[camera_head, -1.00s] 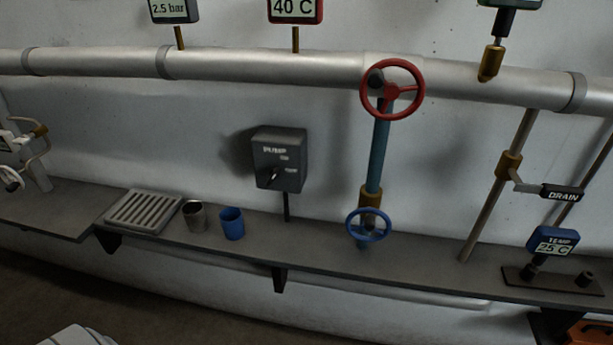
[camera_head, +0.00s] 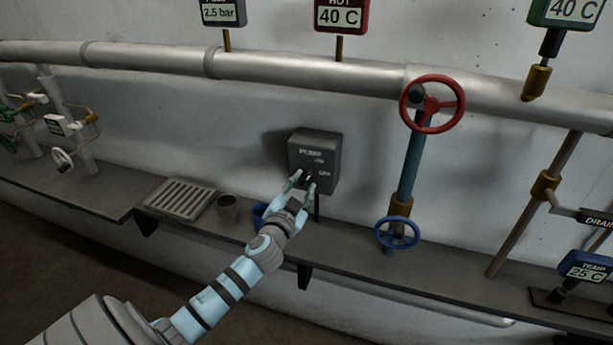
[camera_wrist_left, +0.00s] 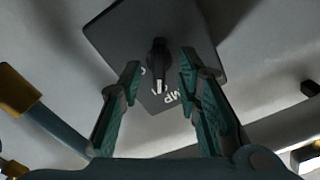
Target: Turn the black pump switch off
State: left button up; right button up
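The dark grey pump switch box (camera_head: 318,152) is mounted on the wall above the shelf, with PUMP lettering on its face. My left gripper (camera_head: 303,182) is open in front of the lower part of the box. In the left wrist view, the box (camera_wrist_left: 130,40) appears upside down and its black switch knob (camera_wrist_left: 158,62) with a pale mark sits between the two open fingers (camera_wrist_left: 158,85). The fingers look apart from the knob. In the head view the fingers partly hide the knob. My right gripper is not in view.
A red handwheel (camera_head: 432,104) and a blue handwheel (camera_head: 397,234) are on the pipe right of the box. A slatted tray (camera_head: 180,198), a metal cup (camera_head: 228,207) and a partly hidden blue cup (camera_head: 259,214) are on the shelf (camera_head: 345,243) below.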

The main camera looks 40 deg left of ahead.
aim_at(304, 182)
pick_arm(q)
jog(key=x, duration=0.3)
jog(key=shift+w, duration=0.25)
grip_shut()
jog(key=shift+m, duration=0.4)
jog(key=m+p, duration=0.1)
jog(key=m, duration=0.4)
jog(key=m+p, duration=0.1)
jog(key=m, duration=0.5)
jog(key=shift+f, duration=0.1)
dwell(0.4)
